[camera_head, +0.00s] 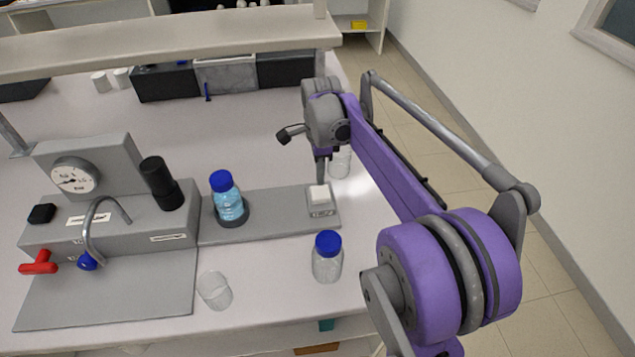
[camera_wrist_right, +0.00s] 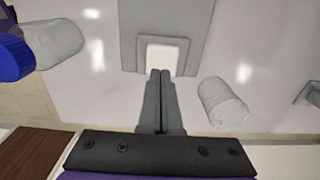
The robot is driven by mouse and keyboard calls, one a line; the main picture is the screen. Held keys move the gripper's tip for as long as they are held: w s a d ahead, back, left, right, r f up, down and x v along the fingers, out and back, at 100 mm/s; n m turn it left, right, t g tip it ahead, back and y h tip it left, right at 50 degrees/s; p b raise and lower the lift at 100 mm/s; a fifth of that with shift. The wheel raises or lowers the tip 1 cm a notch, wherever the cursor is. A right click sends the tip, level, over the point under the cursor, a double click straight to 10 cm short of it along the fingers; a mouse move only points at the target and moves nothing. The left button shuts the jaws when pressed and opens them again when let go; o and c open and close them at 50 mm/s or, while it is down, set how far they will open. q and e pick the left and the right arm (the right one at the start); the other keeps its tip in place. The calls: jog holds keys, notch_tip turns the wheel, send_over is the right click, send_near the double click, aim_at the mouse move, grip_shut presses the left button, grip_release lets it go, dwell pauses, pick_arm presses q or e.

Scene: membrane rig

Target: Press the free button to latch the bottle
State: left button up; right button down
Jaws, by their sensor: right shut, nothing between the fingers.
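A white square button (camera_head: 319,192) sits on a small labelled grey block at the right end of the grey plate (camera_head: 272,214). It also shows in the wrist view (camera_wrist_right: 165,54). A bottle of blue liquid with a blue cap (camera_head: 228,202) stands upright in a dark round holder on the same plate. My right gripper (camera_head: 320,178) points down just behind the button in the head view. In the wrist view its shut, empty fingers (camera_wrist_right: 160,73) overlap the button's near edge; I cannot tell whether they touch it. My left gripper is not in view.
A clear bottle with a blue cap (camera_head: 327,260) stands front right of the plate. One clear beaker (camera_head: 340,164) stands beside my right gripper, another (camera_head: 214,290) near the front edge. The gauge rig (camera_head: 75,180) with red and blue valves fills the left.

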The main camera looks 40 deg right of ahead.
aim_at(321, 193)
notch_tip(321, 193, up, 9)
jog(key=shift+f, duration=0.2)
jog(key=shift+d, duration=0.1)
dwell(0.5)
jog(key=s+a+f+n+t, duration=0.2)
jog(key=s+a+f+n, duration=0.3)
jog(key=n, duration=0.3)
jog(key=s+a+f+n+t, duration=0.1)
jog(key=s+a+f+n, duration=0.5)
jog(key=a+n, duration=0.1)
jog(key=s+a+f+n+t, duration=0.2)
jog(key=s+a+f+n, duration=0.3)
jog(key=n, duration=0.3)
jog(key=shift+s+a+f+n+t, duration=0.1)
jog(key=shift+a+f+n+t, duration=0.1)
jog(key=shift+a, duration=0.25)
jog(key=shift+s+a+f+n+t, duration=0.1)
jog(key=shift+a+n, duration=0.1)
jog(key=shift+a, duration=0.25)
